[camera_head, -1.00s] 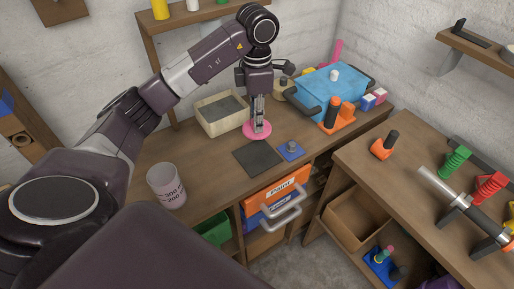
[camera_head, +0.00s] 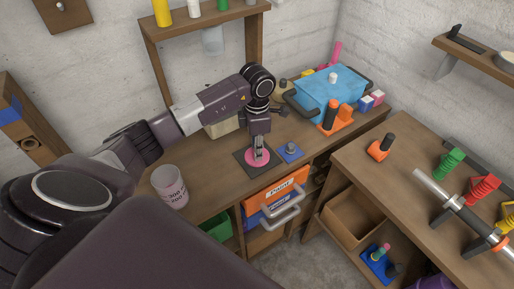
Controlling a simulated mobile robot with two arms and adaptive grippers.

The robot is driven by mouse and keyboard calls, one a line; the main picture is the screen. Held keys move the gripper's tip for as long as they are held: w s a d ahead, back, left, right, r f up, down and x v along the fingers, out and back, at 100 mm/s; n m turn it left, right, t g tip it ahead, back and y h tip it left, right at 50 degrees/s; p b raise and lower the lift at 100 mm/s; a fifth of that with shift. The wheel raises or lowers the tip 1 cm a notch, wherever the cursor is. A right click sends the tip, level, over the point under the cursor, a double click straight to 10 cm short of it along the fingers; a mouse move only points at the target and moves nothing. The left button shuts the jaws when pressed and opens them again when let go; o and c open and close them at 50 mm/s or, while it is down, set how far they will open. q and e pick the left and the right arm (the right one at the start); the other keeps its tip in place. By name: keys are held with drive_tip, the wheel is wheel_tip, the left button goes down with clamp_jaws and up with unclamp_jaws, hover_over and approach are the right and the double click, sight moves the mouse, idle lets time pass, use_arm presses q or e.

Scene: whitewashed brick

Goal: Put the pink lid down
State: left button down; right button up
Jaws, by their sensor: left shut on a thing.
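The pink lid (camera_head: 249,165) is a flat round disc in the head view. My left gripper (camera_head: 259,153) points down and is shut on the lid's middle. The lid is over the dark square mat (camera_head: 247,174) on the workbench; I cannot tell whether it touches the mat. My right gripper is not in view.
A blue pad with a grey knob (camera_head: 290,151) lies just right of the mat. A light box (camera_head: 222,128) is partly hidden behind my arm. A pinkish measuring cup (camera_head: 170,187) stands at the left. A blue toolbox (camera_head: 328,92) is at the back right.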

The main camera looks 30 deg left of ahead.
use_arm(q)
drive_tip(key=shift+f, duration=0.1)
drive_tip(key=c, duration=2.2)
unclamp_jaws()
drive_tip(key=shift+f, duration=0.1)
drive_tip(key=o, duration=0.5)
drive_tip(key=shift+c, duration=0.2)
drive_tip(key=shift+r, duration=0.3)
drive_tip(key=shift+w+r, duration=0.1)
drive_tip(key=shift+r, duration=0.25)
wheel_tip(320, 180, up, 11)
drive_tip(key=b, duration=0.4)
